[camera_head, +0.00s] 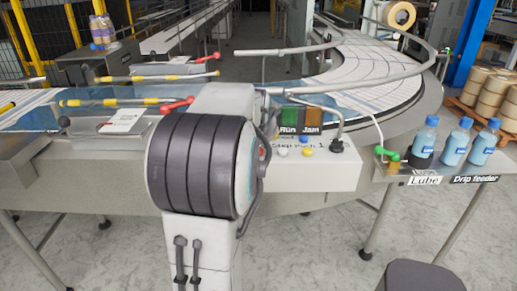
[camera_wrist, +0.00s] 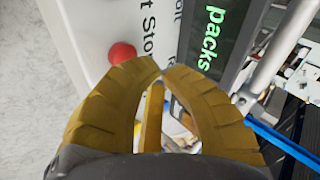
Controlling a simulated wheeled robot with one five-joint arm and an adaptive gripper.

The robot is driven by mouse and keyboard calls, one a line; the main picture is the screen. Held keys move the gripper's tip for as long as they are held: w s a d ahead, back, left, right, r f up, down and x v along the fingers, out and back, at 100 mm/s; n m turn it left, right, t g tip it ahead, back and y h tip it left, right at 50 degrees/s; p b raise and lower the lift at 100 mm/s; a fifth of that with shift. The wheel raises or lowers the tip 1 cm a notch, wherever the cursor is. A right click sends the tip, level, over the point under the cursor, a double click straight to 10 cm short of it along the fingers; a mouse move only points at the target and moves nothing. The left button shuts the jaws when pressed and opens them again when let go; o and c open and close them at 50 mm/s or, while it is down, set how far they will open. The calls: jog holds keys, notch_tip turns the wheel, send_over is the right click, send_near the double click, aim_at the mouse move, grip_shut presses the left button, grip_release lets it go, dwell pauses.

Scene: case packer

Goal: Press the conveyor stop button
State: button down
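A round red button (camera_wrist: 122,53) sits on a white panel (camera_wrist: 95,25) in the wrist view, beside lettering that reads "Stop". My gripper (camera_wrist: 161,71) has curved yellow fingers whose tips meet, with nothing seen held between them. The fingertips are just right of and slightly below the red button in the picture; I cannot tell the depth gap. In the head view, my arm hides the gripper and part of the white control box (camera_head: 338,173). The red button cannot be made out there.
A green display reading "packs" (camera_wrist: 215,38) adjoins the panel. Blue-capped bottles (camera_head: 456,146) stand on a shelf at right. A curved conveyor (camera_head: 375,65) runs behind.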

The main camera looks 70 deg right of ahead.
jog(key=shift+r+p, duration=1.65)
jog(key=shift+r, duration=0.75)
jog(key=shift+s, duration=0.1)
